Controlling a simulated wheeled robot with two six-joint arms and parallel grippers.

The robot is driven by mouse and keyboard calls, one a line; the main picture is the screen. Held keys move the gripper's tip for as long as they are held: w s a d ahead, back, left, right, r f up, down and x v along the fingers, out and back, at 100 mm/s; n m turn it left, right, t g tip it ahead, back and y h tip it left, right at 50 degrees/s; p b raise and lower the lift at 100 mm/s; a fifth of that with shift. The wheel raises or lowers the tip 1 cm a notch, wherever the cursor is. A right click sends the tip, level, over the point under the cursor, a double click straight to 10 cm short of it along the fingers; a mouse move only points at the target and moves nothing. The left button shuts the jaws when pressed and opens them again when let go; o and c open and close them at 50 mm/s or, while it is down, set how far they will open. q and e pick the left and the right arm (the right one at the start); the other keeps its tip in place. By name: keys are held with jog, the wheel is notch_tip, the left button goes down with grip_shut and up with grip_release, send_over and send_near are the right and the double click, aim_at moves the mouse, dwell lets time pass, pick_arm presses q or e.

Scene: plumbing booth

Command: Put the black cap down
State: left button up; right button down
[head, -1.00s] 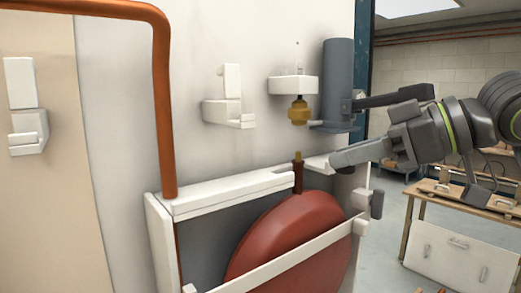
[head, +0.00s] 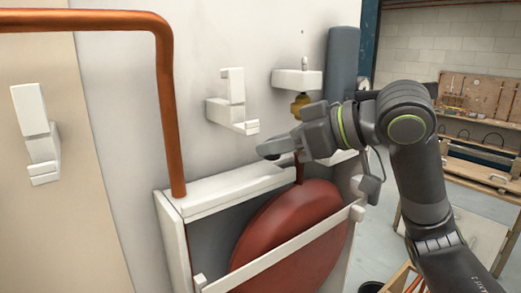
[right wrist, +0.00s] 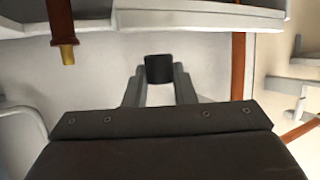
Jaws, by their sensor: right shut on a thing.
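The black cap (right wrist: 159,69) is held between the two fingertips of my right gripper (right wrist: 159,80) in the right wrist view. In the head view, my right gripper (head: 272,150) reaches in from the right, its tip above the white frame and below the white wall bracket (head: 232,112). The cap cannot be told apart from the dark fingertips there. My left gripper is not in view.
The red tank (head: 290,230) sits in the white frame (head: 225,195); its stem tip (right wrist: 64,52) shows in the wrist view. A copper pipe (head: 165,100) stands left. A brass fitting (head: 299,104) hangs under a white bracket (head: 297,79), beside a grey cylinder (head: 342,65).

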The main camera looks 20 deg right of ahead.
aim_at(261, 174)
jog(key=shift+w+a+p, duration=0.5)
jog(key=shift+w+a, duration=0.5)
jog(key=shift+w, duration=0.05)
jog(key=shift+w+a+f, duration=0.1)
jog(key=shift+w, duration=0.1)
notch_tip(261, 174, down, 2)
jog(key=shift+f+p, duration=0.15)
jog(key=shift+p, duration=0.75)
jog(key=shift+s+f, duration=0.1)
jog(key=shift+f, duration=0.4)
jog(key=shift+f, duration=0.15)
jog(key=c, duration=1.2)
grip_release()
